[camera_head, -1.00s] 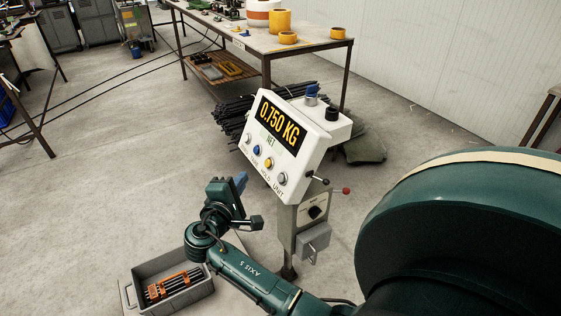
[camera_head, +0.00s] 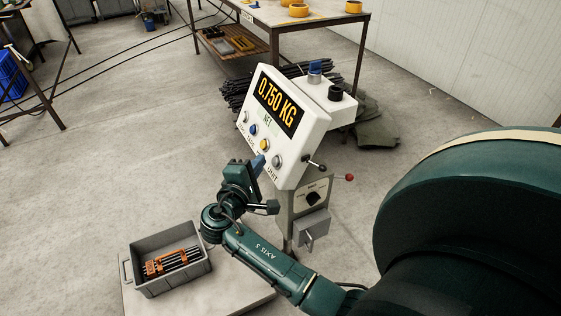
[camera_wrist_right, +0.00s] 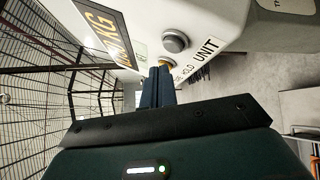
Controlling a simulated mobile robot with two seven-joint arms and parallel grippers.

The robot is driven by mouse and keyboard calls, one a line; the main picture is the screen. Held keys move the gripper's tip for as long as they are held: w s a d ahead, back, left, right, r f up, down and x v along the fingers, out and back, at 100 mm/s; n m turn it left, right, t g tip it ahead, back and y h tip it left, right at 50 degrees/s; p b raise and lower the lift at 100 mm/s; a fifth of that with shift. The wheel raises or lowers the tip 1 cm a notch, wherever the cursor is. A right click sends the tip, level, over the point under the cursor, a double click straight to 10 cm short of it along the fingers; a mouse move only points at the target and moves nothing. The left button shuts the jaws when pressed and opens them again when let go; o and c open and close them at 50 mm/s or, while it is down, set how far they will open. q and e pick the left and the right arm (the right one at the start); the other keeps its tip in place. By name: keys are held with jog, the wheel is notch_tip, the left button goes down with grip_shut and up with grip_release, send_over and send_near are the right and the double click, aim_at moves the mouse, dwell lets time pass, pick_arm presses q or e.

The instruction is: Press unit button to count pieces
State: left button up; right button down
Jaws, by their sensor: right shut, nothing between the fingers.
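The white scale display (camera_head: 318,118) stands on a grey post and reads 0.750 KG, NET. Its lower face has a row of buttons; the grey unit button (camera_head: 277,161) is at the right end, above the UNIT label. It also shows in the right wrist view as a grey round button (camera_wrist_right: 176,41). My right gripper (camera_head: 258,163) is shut and empty, its blue fingertips just left of the unit button, in front of the yellow button's label. In the wrist view the fingertips (camera_wrist_right: 158,76) partly cover the yellow button. I cannot tell whether they touch the panel. My left gripper is not in view.
A grey crate (camera_head: 135,262) with rods in an orange holder sits on a pale platform at lower left. Black rods and a table (camera_head: 290,20) stand behind.

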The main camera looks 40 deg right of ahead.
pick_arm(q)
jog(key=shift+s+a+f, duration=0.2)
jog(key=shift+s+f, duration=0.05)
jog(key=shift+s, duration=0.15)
pick_arm(e)
jog(key=shift+s+d+f, duration=0.15)
jog(key=shift+d, duration=0.2)
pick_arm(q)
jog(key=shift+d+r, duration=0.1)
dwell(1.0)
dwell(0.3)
pick_arm(e)
jog(key=shift+s+d+f, duration=0.1)
jog(key=shift+d+f, duration=0.05)
jog(key=shift+d, duration=0.2)
jog(key=shift+s+d+f, duration=0.15)
jog(key=shift+d+f, duration=0.1)
jog(key=shift+d, duration=0.25)
dwell(0.8)
jog(key=shift+a, duration=0.1)
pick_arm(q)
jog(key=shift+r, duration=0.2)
pick_arm(e)
jog(key=shift+w+a+r, duration=0.2)
jog(key=shift+a+r, duration=0.2)
jog(key=shift+a, duration=0.35)
